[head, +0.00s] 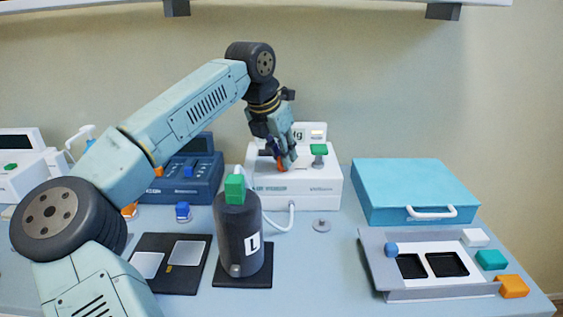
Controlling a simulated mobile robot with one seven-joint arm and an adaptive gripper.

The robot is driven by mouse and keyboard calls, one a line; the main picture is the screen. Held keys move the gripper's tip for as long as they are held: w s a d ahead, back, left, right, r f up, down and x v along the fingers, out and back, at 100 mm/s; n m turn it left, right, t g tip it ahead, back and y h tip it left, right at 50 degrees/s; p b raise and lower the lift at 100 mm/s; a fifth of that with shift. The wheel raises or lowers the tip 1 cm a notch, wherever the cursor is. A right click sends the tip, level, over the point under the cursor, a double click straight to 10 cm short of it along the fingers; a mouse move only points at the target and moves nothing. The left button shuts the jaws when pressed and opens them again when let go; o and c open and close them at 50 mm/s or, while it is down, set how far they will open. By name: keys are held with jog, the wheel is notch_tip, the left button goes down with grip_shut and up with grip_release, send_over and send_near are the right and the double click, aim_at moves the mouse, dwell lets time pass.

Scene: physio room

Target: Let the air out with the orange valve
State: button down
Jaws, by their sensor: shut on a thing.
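The orange valve (282,164) is a small orange piece on top of a white device (320,188) at the back middle of the table. My gripper (281,158) comes down on it from above and is shut on it; the fingers hide most of the valve. A green knob (319,150) stands on the same device, to the right of my gripper. A display panel (317,133) reading "Hg" rises behind, partly covered by my arm. A white hose (292,217) runs from the device toward a dark grey cylinder marked L (238,240).
The cylinder, topped by a green block (235,188), stands in front of the device. A blue device (190,178) is left of it. A teal case (415,190) and a grey tray (378,270) with coloured blocks fill the right. A small grey disc (321,225) lies centrally.

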jog(key=n+b, duration=0.1)
jog(key=n, duration=0.1)
jog(key=n+y+b, duration=0.1)
jog(key=n, duration=0.1)
jog(key=shift+d+f+t+y+b, duration=0.1)
jog(key=shift+t+y+b, duration=0.2)
jog(key=shift+t+b, duration=0.1)
jog(key=shift+d+n+y+b, duration=0.1)
jog(key=shift+n+y+b, duration=0.55)
jog(key=shift+n, duration=1.05)
jog(key=c, duration=1.7)
grip_release()
jog(key=shift+s+r, duration=0.1)
jog(key=shift+r, duration=0.1)
jog(key=v, duration=1.1)
jog(key=shift+s+r, duration=0.25)
jog(key=shift+r, duration=0.1)
